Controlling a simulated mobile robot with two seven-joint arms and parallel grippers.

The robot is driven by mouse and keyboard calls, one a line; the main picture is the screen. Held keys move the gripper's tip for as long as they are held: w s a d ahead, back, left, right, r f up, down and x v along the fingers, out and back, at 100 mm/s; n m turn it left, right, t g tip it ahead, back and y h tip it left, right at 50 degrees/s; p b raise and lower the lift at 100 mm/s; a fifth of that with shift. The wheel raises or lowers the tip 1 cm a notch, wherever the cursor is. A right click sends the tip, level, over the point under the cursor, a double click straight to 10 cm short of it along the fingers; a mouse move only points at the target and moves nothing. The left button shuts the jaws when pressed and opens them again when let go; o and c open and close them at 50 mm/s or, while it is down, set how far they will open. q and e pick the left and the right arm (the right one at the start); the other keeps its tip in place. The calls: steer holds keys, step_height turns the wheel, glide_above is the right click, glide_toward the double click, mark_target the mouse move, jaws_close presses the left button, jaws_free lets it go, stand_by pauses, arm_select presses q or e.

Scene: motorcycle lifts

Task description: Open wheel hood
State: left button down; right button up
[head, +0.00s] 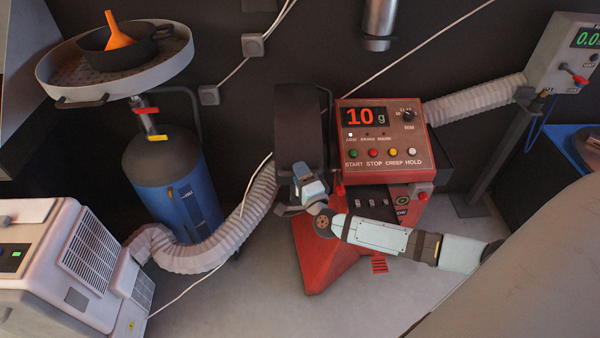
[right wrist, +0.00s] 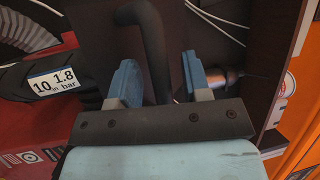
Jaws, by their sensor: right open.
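The wheel hood (head: 298,125) is a black, upright cover at the left of the red balancer's control box (head: 380,140). A thin dark bar runs along the hood's right side. My right gripper (head: 307,183) is at the hood's lower end, its arm coming from the right. In the right wrist view the right gripper (right wrist: 160,75) is open, with blue fingers. A bent black bar (right wrist: 152,45), apparently the hood's handle, lies between the fingers. I cannot tell whether either finger touches it. My left gripper is not in view.
A ribbed hose (head: 230,225) passes close left of the hood and gripper. A blue drum (head: 165,175) with a round tray (head: 60,75) and a white machine (head: 60,270) stand at the left. A grey meter box (head: 562,60) stands at the right.

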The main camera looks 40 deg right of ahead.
steer(key=shift+w, duration=0.2)
jaws_close()
steer(key=shift+r, duration=0.1)
